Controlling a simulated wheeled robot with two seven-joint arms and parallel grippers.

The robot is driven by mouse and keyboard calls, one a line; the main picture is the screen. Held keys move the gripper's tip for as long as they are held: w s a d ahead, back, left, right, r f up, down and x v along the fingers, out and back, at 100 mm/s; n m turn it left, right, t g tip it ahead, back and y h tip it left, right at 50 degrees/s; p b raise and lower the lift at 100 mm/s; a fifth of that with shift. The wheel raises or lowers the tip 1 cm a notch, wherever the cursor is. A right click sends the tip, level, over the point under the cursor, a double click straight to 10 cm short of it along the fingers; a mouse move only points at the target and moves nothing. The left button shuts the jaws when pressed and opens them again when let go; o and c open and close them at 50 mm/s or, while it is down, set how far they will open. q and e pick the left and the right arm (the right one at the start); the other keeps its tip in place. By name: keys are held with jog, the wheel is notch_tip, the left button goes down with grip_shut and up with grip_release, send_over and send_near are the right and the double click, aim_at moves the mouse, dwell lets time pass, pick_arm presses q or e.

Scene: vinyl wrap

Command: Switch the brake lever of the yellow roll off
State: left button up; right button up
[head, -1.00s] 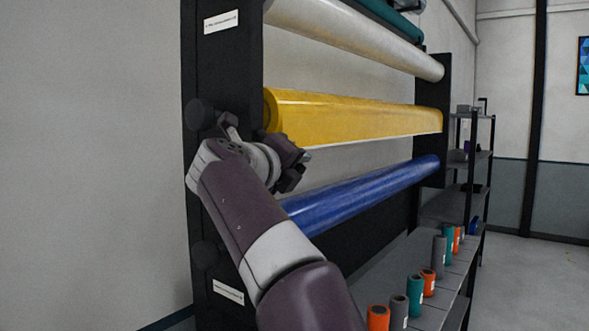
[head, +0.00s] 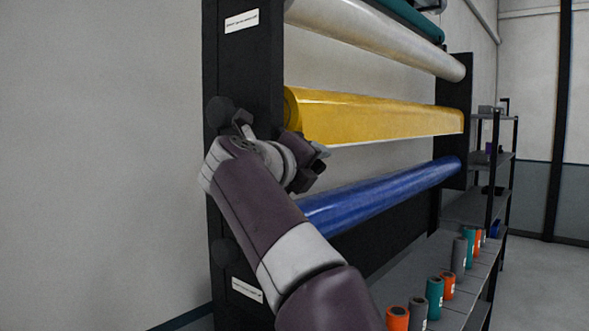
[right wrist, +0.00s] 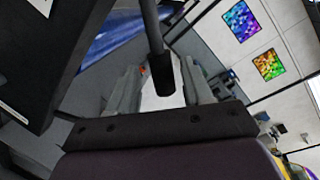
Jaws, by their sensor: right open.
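The yellow roll (head: 380,118) hangs in the middle of the black rack, its near end by the left upright. My right gripper (head: 312,165) is just below and in front of that near end. In the right wrist view its two grey fingers are apart. A black rod with a thick dark end, seemingly the brake lever (right wrist: 162,75), reaches down between the fingers. I cannot tell whether either finger touches it. In the head view this lever is hidden or not distinct from the gripper. My left gripper is not in view.
A white roll (head: 380,35) hangs above and a blue roll (head: 390,197) below. The black upright (head: 243,70) stands close to my right arm and carries a dark round knob (head: 220,112). Small orange, teal and grey rolls stand on a low shelf (head: 455,285) at right.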

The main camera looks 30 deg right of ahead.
jog(key=f+b+v, duration=0.1)
jog(key=b+v, duration=0.1)
jog(key=v, duration=0.9)
jog(key=shift+r, duration=0.45)
jog(key=shift+s+a, duration=0.1)
